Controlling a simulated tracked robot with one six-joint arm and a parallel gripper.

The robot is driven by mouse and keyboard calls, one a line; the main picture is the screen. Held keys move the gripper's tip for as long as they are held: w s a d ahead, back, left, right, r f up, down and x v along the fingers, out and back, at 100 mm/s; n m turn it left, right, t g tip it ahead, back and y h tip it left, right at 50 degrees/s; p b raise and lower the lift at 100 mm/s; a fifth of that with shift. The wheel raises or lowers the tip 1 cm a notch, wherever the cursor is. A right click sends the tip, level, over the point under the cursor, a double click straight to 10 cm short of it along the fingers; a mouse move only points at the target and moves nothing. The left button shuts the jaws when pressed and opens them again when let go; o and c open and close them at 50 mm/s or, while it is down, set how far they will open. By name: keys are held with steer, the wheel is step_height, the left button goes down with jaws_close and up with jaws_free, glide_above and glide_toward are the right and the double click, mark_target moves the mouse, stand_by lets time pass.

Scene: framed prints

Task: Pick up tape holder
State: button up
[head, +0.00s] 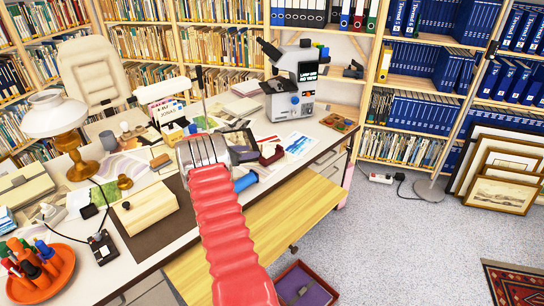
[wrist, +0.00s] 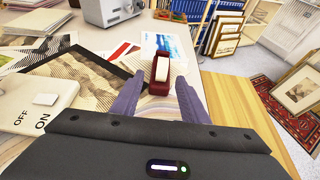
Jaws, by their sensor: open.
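The tape holder is a dark red dispenser with a pale roll of tape. In the wrist view the tape holder (wrist: 160,77) stands upright on the desk, straight ahead between the fingertips. In the head view the tape holder (head: 271,154) is near the desk's right side, in front of the microscope. My gripper (wrist: 160,97) is open, with one purple finger on each side of the view and nothing held between them. The fingertips point at the tape holder's near end. I cannot tell whether they touch it.
A microscope (head: 290,88) stands behind the tape holder. A blue cylinder (head: 245,181) lies near the desk's front edge. A wooden surface (head: 270,235) juts out in front of the desk. Printed pictures (wrist: 92,75) lie left of the gripper. Framed prints (head: 495,170) lean at the right.

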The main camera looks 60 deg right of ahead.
mark_target(271, 149)
stand_by(0.3)
steer(key=shift+x, duration=4.25)
steer(key=x, duration=0.3)
steer(key=shift+s+d+f, duration=0.1)
steer(key=shift+s, duration=0.25)
steer(key=shift+x, duration=0.9)
steer(key=shift+c, duration=0.6)
jaws_close()
steer(key=shift+w, duration=0.1)
